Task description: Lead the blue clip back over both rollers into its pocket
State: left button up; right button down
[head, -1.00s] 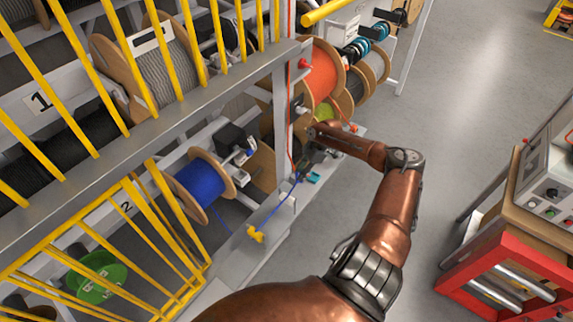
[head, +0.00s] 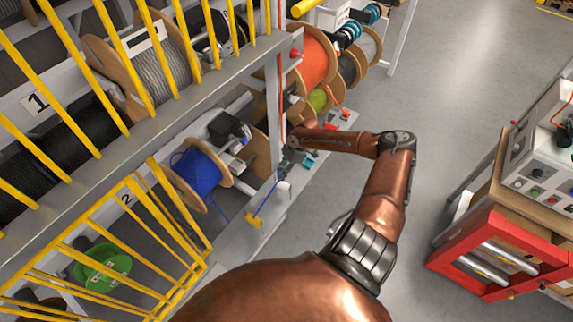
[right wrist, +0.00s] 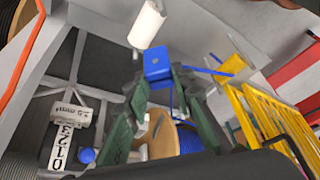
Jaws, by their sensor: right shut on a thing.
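My right gripper (right wrist: 158,105) has dark green fingers closed on the blue clip (right wrist: 158,63), which shows between their tips in the right wrist view. In the head view the gripper (head: 289,160) is small, at the shelf's front ledge, and the clip cannot be made out there. A blue cable (head: 268,194) runs from near the gripper down to a yellow guide (head: 254,221) on the ledge, then toward the blue reel (head: 198,173). A white roller (right wrist: 147,24) stands just above the clip in the wrist view. I cannot identify the pocket. My left gripper is not in view.
Yellow bars (head: 150,210) guard the shelf at left. A grey post (head: 277,110) stands close beside the gripper. An orange reel (head: 313,58) is behind it. A red-framed cart (head: 500,255) stands at right, with open floor (head: 440,90) between.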

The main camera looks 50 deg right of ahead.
jog(key=s+a+b, duration=0.2)
jog(key=a, duration=2.6)
jog(key=shift+r+p, duration=2.4)
jog(key=shift+r, duration=2.1)
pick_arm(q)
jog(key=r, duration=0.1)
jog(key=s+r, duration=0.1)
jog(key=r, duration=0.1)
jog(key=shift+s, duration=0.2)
pick_arm(e)
jog(key=w+d, duration=0.2)
jog(key=d, duration=0.9)
jog(key=w+d, duration=0.2)
jog(key=d, duration=0.9)
jog(key=shift+w, duration=0.3)
